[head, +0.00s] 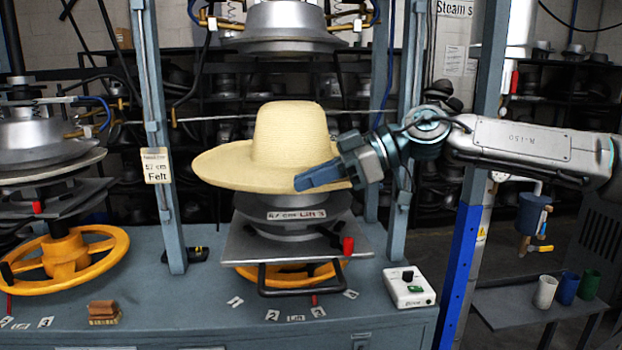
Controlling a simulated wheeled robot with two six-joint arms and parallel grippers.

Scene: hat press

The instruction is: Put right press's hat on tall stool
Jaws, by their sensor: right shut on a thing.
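A straw-coloured wide-brimmed hat (282,146) is at the right press, above its lower metal form (287,232). The brim hides the top of the form, so I cannot tell whether the hat touches it. My right gripper (306,181) comes in from the right and is shut on the hat's brim at its front right edge. The press's upper metal die (284,22) is raised well above the crown. My left gripper is not in view. I see no stool that I can make out as the tall stool.
The left press (66,262) with a yellow handwheel stands at the left. Grey-blue posts (160,130) flank the right press. A white control box (409,288) sits on the bench at the right. A low table (520,316) holds three cups at the far right.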

